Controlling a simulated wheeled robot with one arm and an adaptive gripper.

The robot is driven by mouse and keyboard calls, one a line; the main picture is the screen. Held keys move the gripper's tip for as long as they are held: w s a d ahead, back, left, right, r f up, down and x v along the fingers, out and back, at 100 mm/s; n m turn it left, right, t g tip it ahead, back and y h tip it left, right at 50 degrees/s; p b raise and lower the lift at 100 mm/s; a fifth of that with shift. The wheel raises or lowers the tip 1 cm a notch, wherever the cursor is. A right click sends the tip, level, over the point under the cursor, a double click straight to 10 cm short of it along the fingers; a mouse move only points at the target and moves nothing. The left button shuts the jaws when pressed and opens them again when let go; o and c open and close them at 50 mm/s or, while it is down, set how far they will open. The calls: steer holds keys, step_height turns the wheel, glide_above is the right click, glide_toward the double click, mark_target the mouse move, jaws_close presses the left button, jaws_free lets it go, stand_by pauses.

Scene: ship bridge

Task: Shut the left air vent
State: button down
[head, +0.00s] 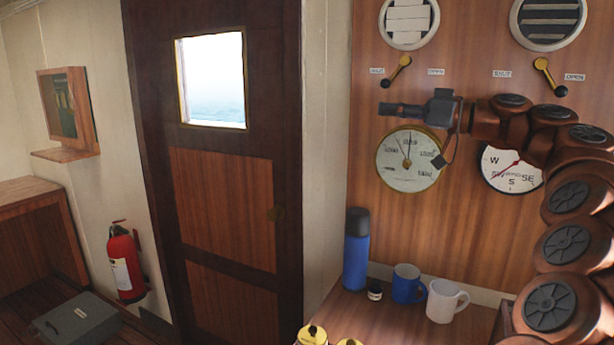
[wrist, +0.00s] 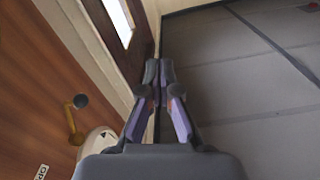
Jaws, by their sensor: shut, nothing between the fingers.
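The left air vent (head: 408,20) is a round white-rimmed vent at the top of the wood panel; its pale slats look closed. Its brass lever (head: 397,72) has its black knob down and left, on the SHUT label's side (head: 376,71). The OPEN label (head: 436,72) is to its right. My gripper (head: 382,109) is shut and empty, pointing left just below the lever, in front of the panel. In the wrist view its fingertips (wrist: 158,72) meet, and the lever (wrist: 75,115) shows to their left, apart from them.
The right vent (head: 548,20) shows dark gaps between slats; its lever (head: 550,76) leans toward OPEN. A barometer (head: 408,160) and a compass dial (head: 511,168), partly behind my arm, are below. A blue flask (head: 356,248) and mugs (head: 408,284) stand on the counter.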

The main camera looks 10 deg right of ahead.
steer(key=s+a+f+g, duration=0.2)
steer(key=a+f, duration=0.1)
steer(key=a, duration=0.3)
steer(key=s+a+f+g+h, duration=0.1)
steer(key=s+a+f+g, duration=0.1)
steer(key=a+f, duration=0.2)
steer(key=s+a+f+m+g, duration=0.1)
steer(key=a+f+g, duration=0.1)
steer(key=a, duration=0.6)
steer(key=shift+s+a+f+g, duration=0.3)
steer(key=shift+s+a+f, duration=0.1)
steer(key=shift+f, duration=0.5)
